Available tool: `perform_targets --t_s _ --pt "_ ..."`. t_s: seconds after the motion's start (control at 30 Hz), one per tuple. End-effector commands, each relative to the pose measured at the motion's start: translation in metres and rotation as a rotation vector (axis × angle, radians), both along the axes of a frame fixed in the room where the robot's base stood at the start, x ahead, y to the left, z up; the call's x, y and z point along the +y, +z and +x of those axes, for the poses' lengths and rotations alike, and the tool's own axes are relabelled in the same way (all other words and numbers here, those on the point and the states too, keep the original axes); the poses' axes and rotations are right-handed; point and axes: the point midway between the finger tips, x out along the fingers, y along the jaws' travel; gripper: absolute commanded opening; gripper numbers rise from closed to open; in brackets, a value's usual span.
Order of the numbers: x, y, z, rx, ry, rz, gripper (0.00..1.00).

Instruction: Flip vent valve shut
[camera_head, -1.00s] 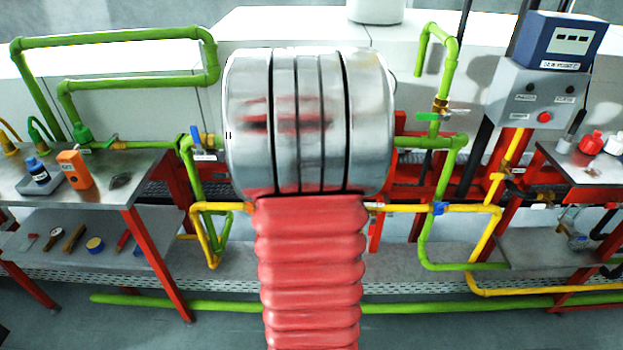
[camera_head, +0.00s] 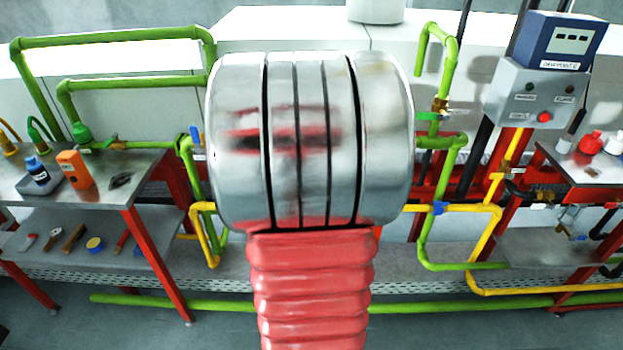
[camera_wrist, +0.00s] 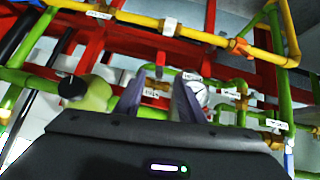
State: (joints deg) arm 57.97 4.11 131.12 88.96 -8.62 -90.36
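I cannot read which valve is labelled vent. In the head view a valve with a green handle (camera_head: 429,116) sits on the upright green pipe right of my arm. A valve with an upright blue handle (camera_head: 196,137) sits left of my arm, partly covered. A blue-handled valve (camera_head: 438,208) is on the yellow pipe. My gripper (camera_wrist: 158,100) shows in the wrist view with its two fingers apart and nothing visible held between them. Labelled pipes lie beyond the fingers, including a brass valve (camera_wrist: 240,46) at upper right. My arm hides the gripper in the head view.
A left bench (camera_head: 130,180) holds bottles and an orange box (camera_head: 74,170). A blue-and-grey control box (camera_head: 545,70) stands at right, above a side bench (camera_head: 545,160). Green and yellow pipes and red frame posts crowd the space around my arm.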

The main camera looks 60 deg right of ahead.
Motion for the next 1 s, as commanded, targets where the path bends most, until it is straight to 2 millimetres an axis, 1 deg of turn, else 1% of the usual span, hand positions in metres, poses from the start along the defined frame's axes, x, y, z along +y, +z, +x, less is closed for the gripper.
perform_targets --t_s 0.07,0.17,0.27,0.3,0.37,0.4,0.47,0.5,0.57,0.6,0.67,0.7,0.77,0.8,0.87,0.9,1.0 --pt "0.003 0.003 0.005 -0.007 0.013 -0.003 0.36" --pt "0.014 0.012 0.023 -0.032 0.056 -0.010 0.36" --pt "0.037 0.029 0.054 -0.077 0.139 -0.016 0.36" --pt "0.051 0.036 0.069 -0.099 0.184 -0.016 0.36" --pt "0.076 0.049 0.092 -0.134 0.258 -0.011 0.36" --pt "0.095 0.058 0.108 -0.157 0.311 -0.006 0.36" --pt "0.128 0.070 0.129 -0.187 0.394 0.010 0.36" --pt "0.151 0.077 0.140 -0.203 0.450 0.023 0.36" --pt "0.185 0.087 0.154 -0.221 0.527 0.048 0.36" --pt "0.208 0.093 0.161 -0.228 0.578 0.064 0.36" --pt "0.244 0.100 0.168 -0.235 0.653 0.094 0.36" --pt "0.267 0.104 0.170 -0.233 0.700 0.114 0.36" --pt "0.300 0.108 0.171 -0.227 0.765 0.145 0.36" --pt "0.321 0.111 0.169 -0.217 0.808 0.165 0.36" --pt "0.352 0.114 0.163 -0.199 0.866 0.196 0.36" --pt "0.371 0.114 0.158 -0.181 0.901 0.214 0.36" --pt "0.414 0.115 0.139 -0.129 0.978 0.257 0.36"
